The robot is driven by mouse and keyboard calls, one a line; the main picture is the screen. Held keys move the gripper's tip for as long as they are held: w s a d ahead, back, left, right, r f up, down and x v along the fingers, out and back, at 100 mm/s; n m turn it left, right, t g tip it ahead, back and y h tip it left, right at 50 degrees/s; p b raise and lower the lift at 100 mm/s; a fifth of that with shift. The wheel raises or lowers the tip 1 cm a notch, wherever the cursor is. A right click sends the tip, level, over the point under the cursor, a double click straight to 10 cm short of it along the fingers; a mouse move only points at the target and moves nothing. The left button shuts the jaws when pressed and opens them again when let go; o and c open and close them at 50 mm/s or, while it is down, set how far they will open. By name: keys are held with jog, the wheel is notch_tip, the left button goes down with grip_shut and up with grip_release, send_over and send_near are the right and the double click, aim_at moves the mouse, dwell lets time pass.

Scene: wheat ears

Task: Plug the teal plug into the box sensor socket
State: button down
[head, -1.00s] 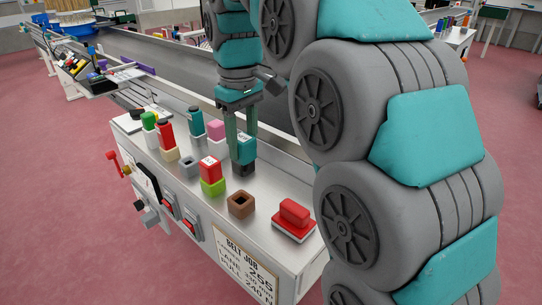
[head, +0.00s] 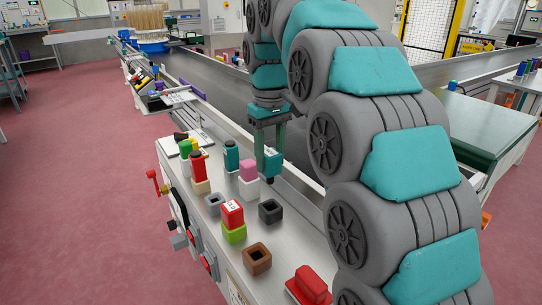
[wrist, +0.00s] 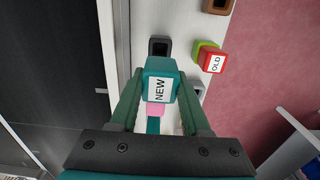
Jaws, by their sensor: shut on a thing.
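My gripper (head: 270,150) is shut on a teal plug (head: 273,168) and holds it upright above the bench. In the wrist view the teal plug (wrist: 160,82) shows a white NEW label between the fingers. An open dark socket (head: 270,211) stands below and in front of it, apart from the plug; it also shows in the wrist view (wrist: 159,46). A red plug marked OLD (head: 232,212) sits in a green socket (head: 234,234). I cannot tell which socket is the box sensor's.
An empty brown socket (head: 257,259) and an empty grey socket (head: 215,205) are nearby. A pink plug (head: 248,170), another teal plug (head: 231,155) and red and green plugs stand close at the left. A red block (head: 310,285) lies at the front. The conveyor runs behind.

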aim_at(270, 183)
jog(key=shift+f+b, duration=1.25)
jog(key=shift+f, duration=1.6)
jog(key=shift+f+b, duration=0.35)
jog(key=shift+f, duration=1.1)
jog(key=shift+f, duration=0.35)
jog(key=shift+f, duration=0.35)
jog(key=shift+c, duration=1.4)
grip_release()
jog(key=shift+r, duration=0.1)
